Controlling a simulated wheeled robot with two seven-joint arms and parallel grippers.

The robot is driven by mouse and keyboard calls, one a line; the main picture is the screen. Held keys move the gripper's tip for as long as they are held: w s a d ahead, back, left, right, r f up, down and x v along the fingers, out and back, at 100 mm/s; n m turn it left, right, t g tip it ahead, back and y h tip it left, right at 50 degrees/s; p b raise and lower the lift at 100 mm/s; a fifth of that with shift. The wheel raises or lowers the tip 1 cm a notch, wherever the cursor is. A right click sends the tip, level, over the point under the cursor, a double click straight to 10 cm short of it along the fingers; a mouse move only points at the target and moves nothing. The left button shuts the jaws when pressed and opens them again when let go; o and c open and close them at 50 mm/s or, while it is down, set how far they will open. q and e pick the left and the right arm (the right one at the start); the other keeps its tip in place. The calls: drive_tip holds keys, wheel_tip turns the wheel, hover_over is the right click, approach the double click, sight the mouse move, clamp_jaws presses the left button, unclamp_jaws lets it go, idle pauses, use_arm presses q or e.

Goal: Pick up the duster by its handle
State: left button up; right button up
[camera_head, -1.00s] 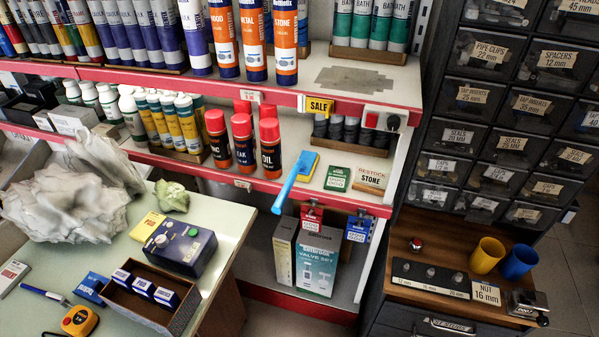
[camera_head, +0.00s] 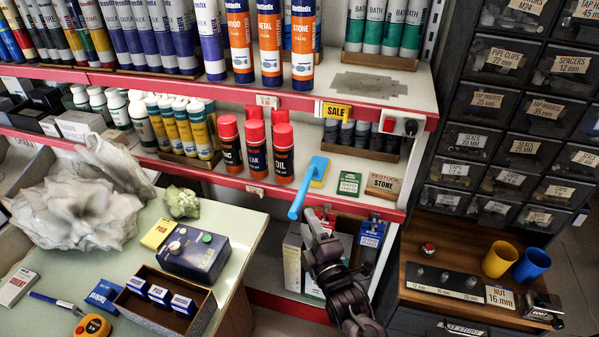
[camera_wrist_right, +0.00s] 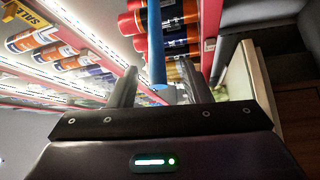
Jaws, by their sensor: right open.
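The duster lies on the middle shelf. Its blue handle (camera_head: 303,199) sticks out over the shelf's red front edge, and its yellow part (camera_head: 319,183) rests beside the red-capped cans. My right gripper (camera_head: 319,213) is open, close to the handle's outer end, just in front of the shelf edge. In the right wrist view the blue handle (camera_wrist_right: 156,45) shows between the two spread fingers, with a gap on each side; how deep it sits between them I cannot tell. My left gripper is not in view.
Red-capped cans (camera_head: 256,146) stand left of the duster. A green box (camera_head: 349,184) and a restock sign (camera_head: 382,186) stand to its right. Hanging blue packs (camera_head: 371,236) and boxes on the lower shelf are near my right arm. The counter (camera_head: 225,222) at left holds a dark box.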

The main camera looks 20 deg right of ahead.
sight(300, 200)
drive_tip(key=w, duration=0.3)
drive_tip(key=w+r+p, duration=0.1)
drive_tip(key=w, duration=0.2)
drive_tip(key=shift+w+r, duration=0.2)
drive_tip(key=shift+w, duration=0.1)
drive_tip(key=shift+w+a, duration=0.1)
drive_tip(key=shift+w, duration=0.35)
drive_tip(key=shift+f, duration=0.1)
clamp_jaws()
